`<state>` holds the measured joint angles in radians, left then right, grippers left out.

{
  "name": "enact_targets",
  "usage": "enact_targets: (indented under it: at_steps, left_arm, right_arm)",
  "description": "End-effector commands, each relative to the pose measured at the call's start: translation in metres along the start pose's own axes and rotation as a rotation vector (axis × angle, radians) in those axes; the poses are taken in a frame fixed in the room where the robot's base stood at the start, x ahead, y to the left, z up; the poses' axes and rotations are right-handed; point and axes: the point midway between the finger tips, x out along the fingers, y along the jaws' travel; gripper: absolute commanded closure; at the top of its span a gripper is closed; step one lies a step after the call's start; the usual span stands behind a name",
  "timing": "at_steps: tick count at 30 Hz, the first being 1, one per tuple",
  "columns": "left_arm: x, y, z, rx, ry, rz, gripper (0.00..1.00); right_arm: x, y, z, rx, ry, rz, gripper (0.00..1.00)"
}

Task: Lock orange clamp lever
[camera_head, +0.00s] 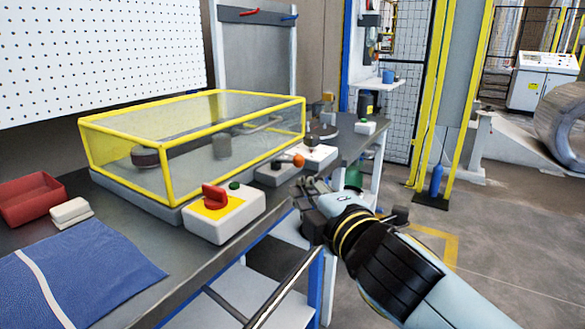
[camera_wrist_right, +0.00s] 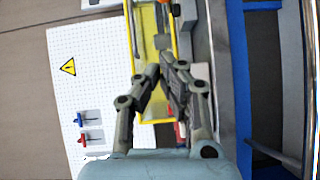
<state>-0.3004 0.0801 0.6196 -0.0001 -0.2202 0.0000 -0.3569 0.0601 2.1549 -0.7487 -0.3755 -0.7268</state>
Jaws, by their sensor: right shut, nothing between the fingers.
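The orange clamp lever shows as an orange knob (camera_head: 298,160) on a dark arm, beside a grey and white block at the bench's front edge. My right gripper (camera_head: 307,187) is just in front of and below that block, apart from the knob, its fingers shut and empty. In the right wrist view, the shut fingers (camera_wrist_right: 160,70) point up the picture, and a small orange part (camera_wrist_right: 176,9) shows beyond them at the top edge. Whether the lever is locked cannot be told. My left gripper is out of view.
A yellow-framed clear guard (camera_head: 170,195) covers part of the bench. A white box with a red switch (camera_head: 214,197) stands in front of it. A red tray (camera_head: 32,200) and blue cloth (camera_head: 80,275) lie at left. Open floor is at right.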

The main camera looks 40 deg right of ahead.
Motion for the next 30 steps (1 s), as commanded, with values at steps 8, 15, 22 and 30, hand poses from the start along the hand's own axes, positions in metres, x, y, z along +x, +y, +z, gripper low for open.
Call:
enact_targets:
  at_steps: [8,15,22,30]
  left_arm:
    - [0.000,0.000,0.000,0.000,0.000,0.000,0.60]
    - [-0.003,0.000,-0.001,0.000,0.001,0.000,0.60]
    - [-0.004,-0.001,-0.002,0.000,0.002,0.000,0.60]
    - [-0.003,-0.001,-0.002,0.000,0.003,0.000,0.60]
  right_arm:
    - [0.004,-0.001,0.000,0.005,0.000,-0.002,1.00]
    - [0.039,0.000,0.000,0.005,0.000,0.000,1.00]
    - [0.089,-0.001,0.000,0.006,0.000,-0.002,1.00]
    - [0.122,-0.002,0.021,0.003,0.001,-0.003,1.00]
